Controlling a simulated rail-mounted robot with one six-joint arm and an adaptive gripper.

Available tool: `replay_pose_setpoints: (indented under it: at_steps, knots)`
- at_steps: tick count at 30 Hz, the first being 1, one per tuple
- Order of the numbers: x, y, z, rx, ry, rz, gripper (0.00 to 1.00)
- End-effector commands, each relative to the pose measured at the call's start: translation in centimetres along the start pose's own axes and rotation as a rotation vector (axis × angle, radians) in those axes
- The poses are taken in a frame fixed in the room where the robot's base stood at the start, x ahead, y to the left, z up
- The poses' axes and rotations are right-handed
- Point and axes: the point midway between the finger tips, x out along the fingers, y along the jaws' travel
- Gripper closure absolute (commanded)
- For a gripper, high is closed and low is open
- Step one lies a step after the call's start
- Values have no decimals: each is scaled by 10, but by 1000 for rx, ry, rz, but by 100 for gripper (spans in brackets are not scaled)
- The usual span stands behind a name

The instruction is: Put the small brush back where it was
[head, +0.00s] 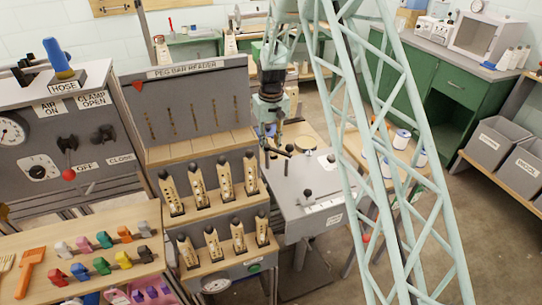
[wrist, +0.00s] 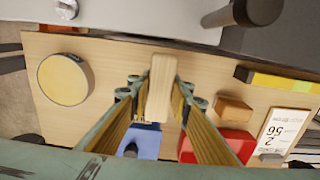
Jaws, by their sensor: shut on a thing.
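My gripper (wrist: 161,82) is shut on a pale wooden piece, which I take to be the small brush (wrist: 160,92). In the wrist view a wooden surface (wrist: 95,115) lies below the held piece. I cannot tell the height of the gap.
On the wooden surface are a round yellow-topped disc (wrist: 65,79), a blue object (wrist: 147,141), a red box (wrist: 222,143), a wooden block (wrist: 232,110) and a card (wrist: 284,131). A dark-ended grey cylinder (wrist: 257,12) juts in. An orange brush (head: 30,270) lies far left.

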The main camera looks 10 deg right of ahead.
Motion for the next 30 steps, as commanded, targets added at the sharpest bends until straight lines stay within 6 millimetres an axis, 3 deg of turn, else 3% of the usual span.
replay_pose_setpoints:
  at_steps: [7,18,30]
  knots:
    - [4,0,0,0,0,0,93]
    - [36,0,0,0,0,0,93]
    - [38,0,0,0,0,0,93]
